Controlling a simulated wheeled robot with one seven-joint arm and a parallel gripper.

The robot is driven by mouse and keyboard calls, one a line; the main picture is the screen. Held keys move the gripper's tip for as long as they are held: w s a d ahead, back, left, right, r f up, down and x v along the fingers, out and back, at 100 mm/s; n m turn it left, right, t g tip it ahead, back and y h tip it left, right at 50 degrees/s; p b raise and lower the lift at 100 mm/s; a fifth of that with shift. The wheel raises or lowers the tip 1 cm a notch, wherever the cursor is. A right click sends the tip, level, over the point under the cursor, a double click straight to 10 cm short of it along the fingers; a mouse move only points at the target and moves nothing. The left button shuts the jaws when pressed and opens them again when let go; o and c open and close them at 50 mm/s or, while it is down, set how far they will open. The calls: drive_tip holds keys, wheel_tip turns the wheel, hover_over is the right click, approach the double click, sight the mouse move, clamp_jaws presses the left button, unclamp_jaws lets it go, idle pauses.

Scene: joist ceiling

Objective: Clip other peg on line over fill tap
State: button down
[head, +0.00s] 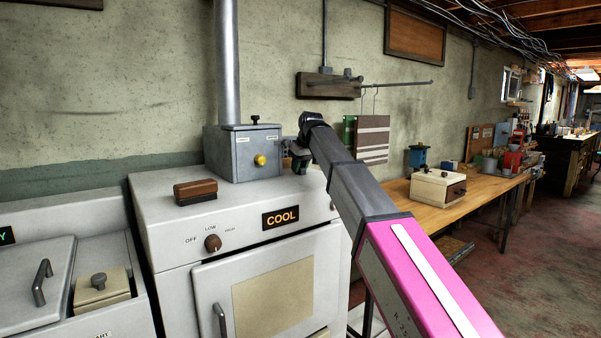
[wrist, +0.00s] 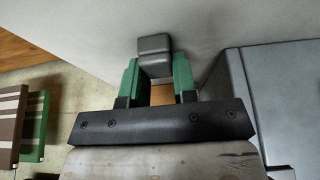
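My gripper (head: 301,160) is at the right end of the white machine's top, just right of a grey metal box (head: 243,155) with a yellow knob. In the wrist view its two green fingers (wrist: 155,72) flank a small dark-grey block (wrist: 155,47) and appear to touch both sides. The block looks like a peg, but I cannot be sure. A thin rod (head: 400,83) runs from a wall bracket, with wire hooks and a striped cloth (head: 372,139) below it. I cannot make out a fill tap or another peg.
The white machine (head: 160,212) carries a brown brush-like block (head: 195,191) on its top. A grey pipe (head: 226,70) rises from the metal box. A wooden bench (head: 430,206) with a cream box (head: 438,189) stands to the right. The floor at far right is clear.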

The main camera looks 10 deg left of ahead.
drive_tip(key=shift+r, duration=0.1)
drive_tip(key=shift+r, duration=1.25)
drive_tip(key=shift+r, duration=2.45)
